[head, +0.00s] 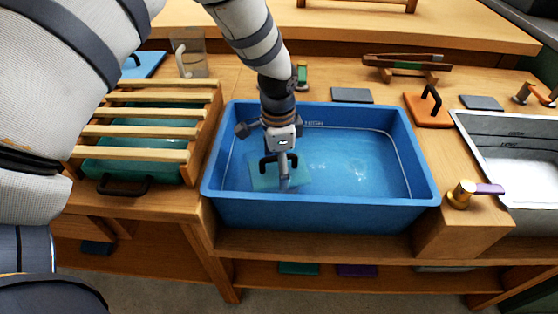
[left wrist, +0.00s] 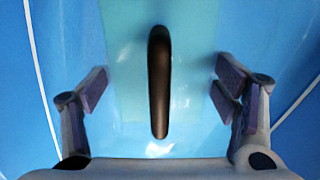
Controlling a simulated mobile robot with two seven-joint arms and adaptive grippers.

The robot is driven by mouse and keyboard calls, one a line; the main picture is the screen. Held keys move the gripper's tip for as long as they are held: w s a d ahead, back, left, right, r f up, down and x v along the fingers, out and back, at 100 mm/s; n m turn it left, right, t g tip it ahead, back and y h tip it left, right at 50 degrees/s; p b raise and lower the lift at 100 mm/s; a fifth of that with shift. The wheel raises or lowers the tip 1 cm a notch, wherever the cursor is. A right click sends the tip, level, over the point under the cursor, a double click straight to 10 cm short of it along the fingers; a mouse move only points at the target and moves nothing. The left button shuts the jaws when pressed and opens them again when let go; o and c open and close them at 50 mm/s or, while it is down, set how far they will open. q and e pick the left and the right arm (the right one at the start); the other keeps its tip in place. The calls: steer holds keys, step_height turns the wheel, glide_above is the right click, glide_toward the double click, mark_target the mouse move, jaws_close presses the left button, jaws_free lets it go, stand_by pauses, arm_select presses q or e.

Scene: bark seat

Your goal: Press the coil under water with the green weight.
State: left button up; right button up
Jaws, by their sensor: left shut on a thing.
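The blue tub (head: 320,215) holds clear water. The green weight (head: 262,180) is a flat pale-green slab with a dark bar handle, in the left part of the tub; it looks to be in the water. My left gripper (head: 282,172) reaches down over it, shut on its handle. In the left wrist view the weight (left wrist: 125,60) lies below, with its dark handle between the two fingers of my left gripper (left wrist: 160,90). The coil is not visible; I cannot tell whether it lies under the weight. My right gripper is not in view.
A slatted wooden rack (head: 150,113) over a green tray stands left of the tub. An orange block (head: 428,112) with a handle and a metal basin (head: 520,160) with a brass tap (head: 462,194) are at the right. A glass jug (head: 190,52) stands behind the rack.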

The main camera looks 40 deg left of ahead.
mark_target(278, 174)
arm_select(q)
steer(key=shift+f+b, duration=0.45)
steer(key=shift+f, duration=1.2)
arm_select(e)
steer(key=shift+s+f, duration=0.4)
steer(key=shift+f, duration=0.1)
arm_select(q)
steer(key=o, duration=1.7)
steer(key=shift+r, duration=0.1)
step_height(278, 174, up, 17)
steer(key=p, duration=0.5)
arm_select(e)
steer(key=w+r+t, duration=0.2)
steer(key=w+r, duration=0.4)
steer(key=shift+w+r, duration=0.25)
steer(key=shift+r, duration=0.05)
